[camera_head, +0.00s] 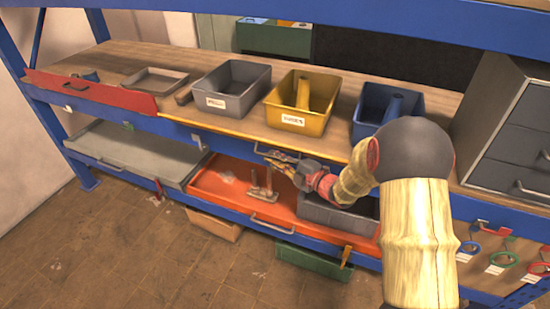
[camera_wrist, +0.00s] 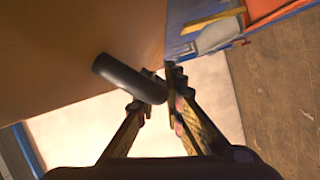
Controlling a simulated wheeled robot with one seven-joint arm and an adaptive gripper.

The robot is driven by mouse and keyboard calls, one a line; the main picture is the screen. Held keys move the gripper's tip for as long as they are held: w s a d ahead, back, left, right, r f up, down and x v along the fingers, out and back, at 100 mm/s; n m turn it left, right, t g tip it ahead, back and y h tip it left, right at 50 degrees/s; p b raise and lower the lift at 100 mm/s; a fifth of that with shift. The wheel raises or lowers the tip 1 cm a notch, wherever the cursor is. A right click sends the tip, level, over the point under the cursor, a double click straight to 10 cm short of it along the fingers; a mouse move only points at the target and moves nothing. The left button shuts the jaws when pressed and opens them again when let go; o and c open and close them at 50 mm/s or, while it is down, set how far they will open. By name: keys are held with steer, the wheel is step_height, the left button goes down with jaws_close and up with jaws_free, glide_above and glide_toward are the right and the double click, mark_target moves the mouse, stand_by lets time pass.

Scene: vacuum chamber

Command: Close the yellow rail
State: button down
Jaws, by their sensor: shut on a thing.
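The yellow rail (camera_head: 225,133) shows in the head view as a thin yellow edge along the front of the upper wooden shelf, below the grey and yellow bins. A grey bar handle (camera_head: 278,152) is at its front. My gripper (camera_head: 276,161) is at this handle, below the yellow bin. In the wrist view a broad orange-brown surface (camera_wrist: 60,50) fills the upper left, with the dark round handle (camera_wrist: 120,76) standing out from it. My gripper (camera_wrist: 160,88) has its fingers closed about the handle's near end. The exact contact is partly hidden.
A grey bin (camera_head: 232,88), yellow bin (camera_head: 300,100) and blue bin (camera_head: 387,103) stand on the shelf. A red rail (camera_head: 90,92) is at left. Below, an orange drawer (camera_head: 225,185) holds small metal parts. A dark drawer cabinet (camera_head: 515,130) stands at right. Floor in front is clear.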

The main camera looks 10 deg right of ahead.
mark_target(278, 144)
steer(key=r+m+p, duration=0.1)
steer(key=p, duration=0.1)
steer(key=w+d+r+m+g+p, duration=0.1)
steer(key=r+p, duration=0.1)
steer(key=w+r+m+p, duration=0.1)
steer(key=p, duration=0.1)
steer(key=shift+d+r+m+g+p, duration=0.2)
steer(key=shift+m+g+p, duration=0.1)
steer(key=shift+g+p, duration=0.1)
steer(key=shift+w+d+r+m+g+p, duration=0.4)
steer(key=shift+m+p, duration=0.4)
steer(key=shift+p, duration=0.4)
steer(key=shift+w, duration=0.2)
steer(key=shift+w+d+p, duration=0.25)
steer(key=shift+p, duration=0.35)
steer(key=shift+w+r, duration=0.1)
steer(key=c, duration=2.1)
jaws_free()
steer(key=shift+d, duration=0.1)
steer(key=shift+o, duration=1)
